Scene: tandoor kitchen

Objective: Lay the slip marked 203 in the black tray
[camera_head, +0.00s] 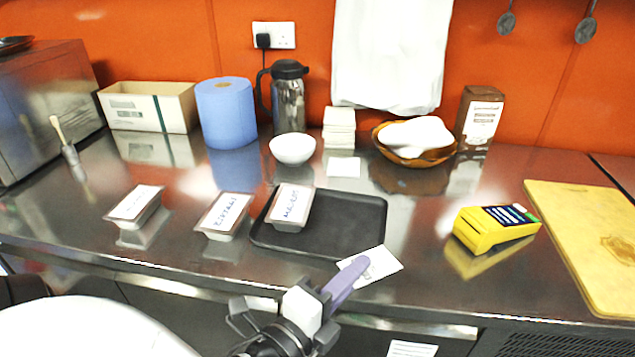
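The black tray (345,222) lies on the steel counter, with a foil container (290,208) with a handwritten white lid at its left end. The middle and right of the tray are bare. A white slip (384,262) is at the tray's front right corner, partly overlapping its rim in the picture; its print is too small to read. My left gripper (357,271) reaches in from below. Its purple fingers appear as one closed bar over the slip and seem to pinch it; the lower finger is hidden. My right gripper is out of view.
Two more lidded foil containers (135,205) (225,214) stand left of the tray. A yellow card terminal (490,232) and a yellow cutting board (585,235) are to the right. A white bowl (292,148), flask (288,100) and blue roll (226,112) stand behind.

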